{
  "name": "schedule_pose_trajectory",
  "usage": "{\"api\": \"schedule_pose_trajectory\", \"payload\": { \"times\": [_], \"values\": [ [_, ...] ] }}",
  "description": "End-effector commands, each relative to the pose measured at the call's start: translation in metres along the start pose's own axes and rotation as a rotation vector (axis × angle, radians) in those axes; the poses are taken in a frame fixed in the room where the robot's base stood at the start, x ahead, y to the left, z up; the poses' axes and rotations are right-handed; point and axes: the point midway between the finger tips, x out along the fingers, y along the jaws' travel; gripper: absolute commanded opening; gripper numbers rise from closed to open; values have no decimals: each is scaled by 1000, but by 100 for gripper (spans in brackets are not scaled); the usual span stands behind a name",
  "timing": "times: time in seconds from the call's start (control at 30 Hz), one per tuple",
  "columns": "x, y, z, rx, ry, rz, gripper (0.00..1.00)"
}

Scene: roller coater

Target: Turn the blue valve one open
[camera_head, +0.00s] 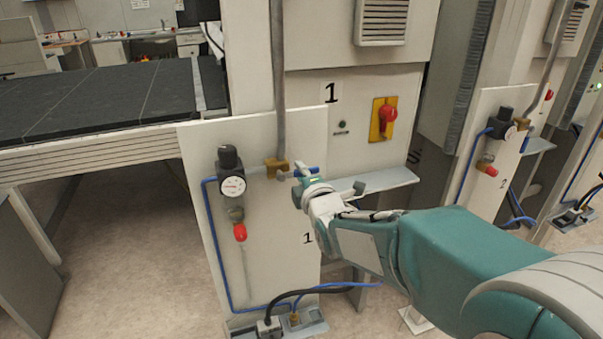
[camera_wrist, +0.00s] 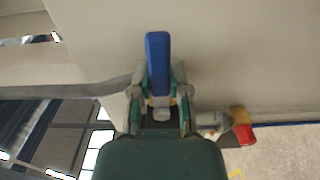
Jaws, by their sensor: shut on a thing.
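The blue valve one handle (camera_head: 307,170) sits on a brass fitting (camera_head: 277,168) on the pale panel marked 1 (camera_head: 275,225). In the head view, my gripper (camera_head: 303,180) is at the handle and partly hides it. In the wrist view, the blue handle (camera_wrist: 158,65) is a long bar standing up between my two fingers, and my gripper (camera_wrist: 159,100) is shut on it. The handle's exact angle to the pipe is hard to tell. The valve body is mostly hidden behind the fingers in the wrist view.
A gauge (camera_head: 232,187) with a black knob and a red-tipped part (camera_head: 240,232) are left on the panel. A grey shelf (camera_head: 375,183) juts out just right of my gripper. A red switch (camera_head: 388,117) is above. A second panel (camera_head: 490,150) stands farther right.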

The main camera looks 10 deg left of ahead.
Motion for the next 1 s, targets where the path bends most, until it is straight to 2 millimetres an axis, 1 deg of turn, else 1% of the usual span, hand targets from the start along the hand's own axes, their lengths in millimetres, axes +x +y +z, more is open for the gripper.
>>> {"api": "schedule_pose_trajectory", "payload": {
  "times": [0.13,0.17,0.2,0.23,0.57,0.67,0.77,1.0],
  "values": [
    [0,-2,-1,-2,3,-5,0],
    [0,-2,-1,-2,3,-5,36],
    [0,-2,-1,-1,3,-5,54],
    [0,-2,-1,-1,2,-5,59],
    [-1,0,0,1,1,-1,59],
    [-5,0,1,1,0,0,59],
    [-18,0,0,1,0,0,59],
    [-65,0,-1,0,0,-1,59]
  ]
}}
